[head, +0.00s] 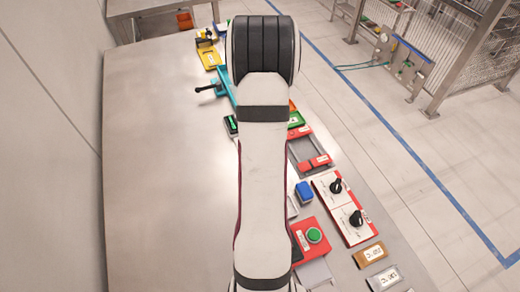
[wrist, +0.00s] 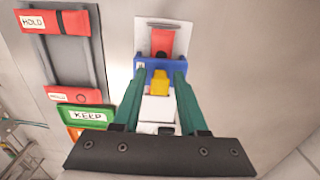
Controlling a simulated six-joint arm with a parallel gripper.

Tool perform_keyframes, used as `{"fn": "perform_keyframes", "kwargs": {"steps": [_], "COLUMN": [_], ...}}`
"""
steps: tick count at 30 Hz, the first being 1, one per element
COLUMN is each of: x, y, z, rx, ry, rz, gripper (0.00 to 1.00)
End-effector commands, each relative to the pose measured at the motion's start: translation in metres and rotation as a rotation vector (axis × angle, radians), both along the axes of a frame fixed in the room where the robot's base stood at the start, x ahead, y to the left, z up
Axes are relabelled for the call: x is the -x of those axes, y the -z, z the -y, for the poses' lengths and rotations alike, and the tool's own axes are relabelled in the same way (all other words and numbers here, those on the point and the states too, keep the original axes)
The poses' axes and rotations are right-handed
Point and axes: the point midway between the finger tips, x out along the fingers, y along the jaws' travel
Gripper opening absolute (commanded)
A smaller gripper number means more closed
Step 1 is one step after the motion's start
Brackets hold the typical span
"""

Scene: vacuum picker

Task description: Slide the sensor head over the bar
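In the wrist view my gripper (wrist: 160,73) points at a white plate (wrist: 176,36) that carries a red piece (wrist: 161,41) and a blue block (wrist: 152,62). Its two green fingers stand apart, with their tips over the two ends of the blue block. A yellow piece (wrist: 160,84) shows between the fingers, with a visible gap on each side. A white part (wrist: 156,112) lies below it. I cannot tell which of these is the sensor head or the bar, nor whether the fingertips touch the blue block. In the head view my arm hides the gripper and this place.
Beside the plate is a rail panel (wrist: 64,50) with red HOLD ends and a green KEEP tray (wrist: 87,115). The head view shows a red box with a green button (head: 314,236) and a panel with black knobs (head: 342,207). The table's left half (head: 165,170) is clear.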

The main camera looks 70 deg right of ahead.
Motion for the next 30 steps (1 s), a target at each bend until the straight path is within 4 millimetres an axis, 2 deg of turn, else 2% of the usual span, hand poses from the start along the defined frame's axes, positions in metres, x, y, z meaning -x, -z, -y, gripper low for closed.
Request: {"fn": "perform_keyframes", "kwargs": {"steps": [9,13,17,21,24,27,30], "x": [-0.001,-0.002,-0.002,-0.002,-0.001,-0.001,-0.001], "y": [0.0,-0.013,-0.047,-0.094,-0.122,-0.142,-0.154], "z": [0.001,0.002,0.002,0.002,0.002,0.002,0.001], "rx": [0.003,0.006,0.008,0.009,0.007,0.005,0.003], "ry": [-0.002,-0.002,-0.001,-0.001,-0.001,-0.001,-0.001], "rz": [0.001,0.003,0.004,0.004,0.003,0.002,0.001], "gripper": [0.53,0.53,0.53,0.53,0.53,0.53,0.53]}}
